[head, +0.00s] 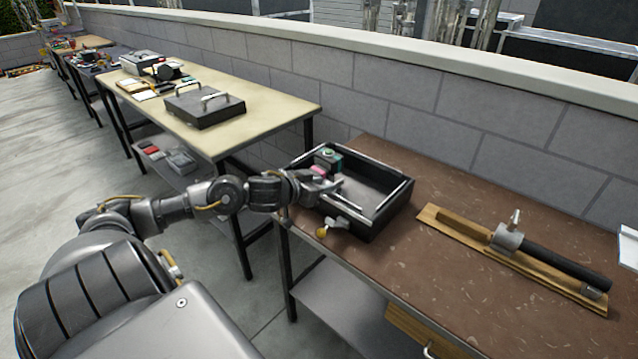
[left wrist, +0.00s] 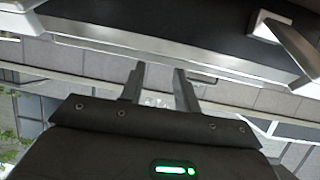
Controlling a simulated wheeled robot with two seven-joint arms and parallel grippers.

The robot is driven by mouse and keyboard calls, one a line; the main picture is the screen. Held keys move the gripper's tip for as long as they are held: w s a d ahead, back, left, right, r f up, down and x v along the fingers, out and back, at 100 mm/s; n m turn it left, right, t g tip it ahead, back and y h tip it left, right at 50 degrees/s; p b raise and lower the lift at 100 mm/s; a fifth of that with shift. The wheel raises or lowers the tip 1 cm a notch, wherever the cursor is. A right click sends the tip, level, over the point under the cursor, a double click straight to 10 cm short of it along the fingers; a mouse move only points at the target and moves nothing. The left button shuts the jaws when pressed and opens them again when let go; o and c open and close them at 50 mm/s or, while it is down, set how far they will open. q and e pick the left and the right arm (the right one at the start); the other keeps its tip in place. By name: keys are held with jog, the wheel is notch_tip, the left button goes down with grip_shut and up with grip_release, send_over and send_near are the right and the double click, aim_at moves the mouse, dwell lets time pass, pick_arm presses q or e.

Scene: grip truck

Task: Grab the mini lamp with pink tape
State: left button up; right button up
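A small dark box-shaped thing with a teal top and a pink patch (head: 326,160) sits at the left end of the black open tray (head: 378,222). It looks like the mini lamp with pink tape, but it is too small to be sure. My left gripper (head: 328,187) is at the tray's left side, just in front of this thing in the head view. Whether they touch cannot be told. In the left wrist view the two fingers (left wrist: 160,82) stand apart with no object seen between them. My right gripper is in neither view.
The tray stands on a brown table (head: 440,290). A small yellow-knobbed metal piece (head: 335,227) is at the tray's front. A wooden board with a black cylinder (head: 550,262) lies to the right. A cream table (head: 255,115) with a dark case (head: 205,106) stands behind left.

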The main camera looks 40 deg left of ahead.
aim_at(336, 183)
pick_arm(q)
jog(key=x, duration=0.5)
jog(key=shift+d, duration=0.25)
grip_shut()
